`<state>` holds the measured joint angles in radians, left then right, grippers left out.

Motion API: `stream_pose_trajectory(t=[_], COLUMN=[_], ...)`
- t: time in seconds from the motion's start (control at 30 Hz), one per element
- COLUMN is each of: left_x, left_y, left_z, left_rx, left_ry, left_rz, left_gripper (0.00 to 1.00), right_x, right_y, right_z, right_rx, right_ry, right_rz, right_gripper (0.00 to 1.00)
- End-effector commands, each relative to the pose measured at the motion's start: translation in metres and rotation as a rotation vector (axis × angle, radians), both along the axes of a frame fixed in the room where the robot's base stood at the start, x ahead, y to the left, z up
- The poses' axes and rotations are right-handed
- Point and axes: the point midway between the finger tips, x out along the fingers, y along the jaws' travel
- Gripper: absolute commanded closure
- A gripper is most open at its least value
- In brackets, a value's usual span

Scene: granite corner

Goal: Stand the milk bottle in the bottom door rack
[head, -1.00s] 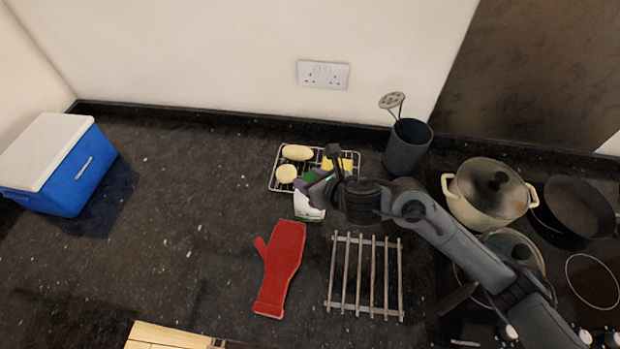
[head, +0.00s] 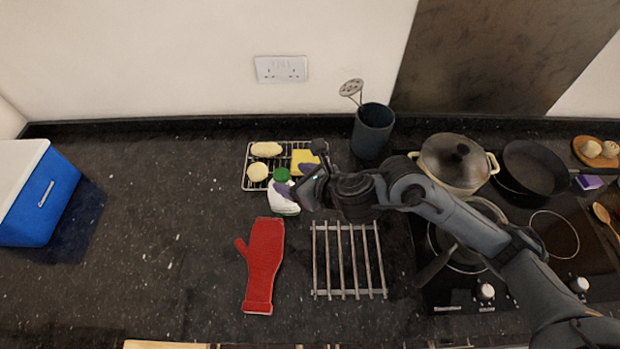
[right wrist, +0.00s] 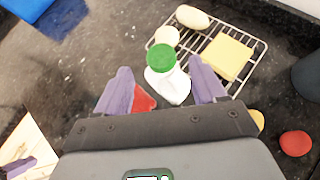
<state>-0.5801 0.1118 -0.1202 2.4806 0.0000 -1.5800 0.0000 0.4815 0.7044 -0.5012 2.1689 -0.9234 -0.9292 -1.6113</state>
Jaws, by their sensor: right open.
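The milk bottle (head: 284,202) is white with a green cap. It stands on the dark granite counter at the front edge of a wire rack, and also shows in the right wrist view (right wrist: 171,86). My right gripper (head: 295,188) is open at the bottle. In the right wrist view, its two purple fingers (right wrist: 160,68) lie to either side of the bottle; I cannot tell whether they touch it. A purple tip like a finger of my left gripper (right wrist: 18,167) shows at the lower left there; its opening is hidden. No door rack is in view.
The wire rack (head: 246,177) carries pale round items and a yellow block (head: 304,160). A red mitt (head: 262,265) and a metal trivet (head: 347,292) lie in front. A utensil pot (head: 372,132) and hob pans stand right. A blue cooler (head: 45,205) stands left; counter between is clear.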

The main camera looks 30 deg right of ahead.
Motion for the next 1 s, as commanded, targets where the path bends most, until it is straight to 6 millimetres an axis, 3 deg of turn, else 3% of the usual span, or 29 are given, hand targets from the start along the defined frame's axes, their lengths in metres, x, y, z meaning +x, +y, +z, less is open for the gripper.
stream_pose_trajectory(t=[0.2, 0.4, 1.0], left_x=[0.000, 0.000, 0.000], left_y=[0.001, 0.002, 0.002], left_z=[0.011, 0.015, 0.015], left_rx=[0.002, 0.008, 0.010], left_ry=[0.000, 0.000, 0.001], left_rz=[-0.001, -0.006, -0.006], left_gripper=[1.00, 1.00, 1.00], right_x=[-0.028, -0.043, -0.046], right_y=[-0.011, -0.016, -0.018], right_z=[0.023, 0.031, 0.033], right_rx=[-0.003, -0.001, -0.006], right_ry=[-0.002, 0.001, -0.001], right_rz=[0.000, 0.001, 0.004], right_gripper=[0.30, 0.27, 0.27])
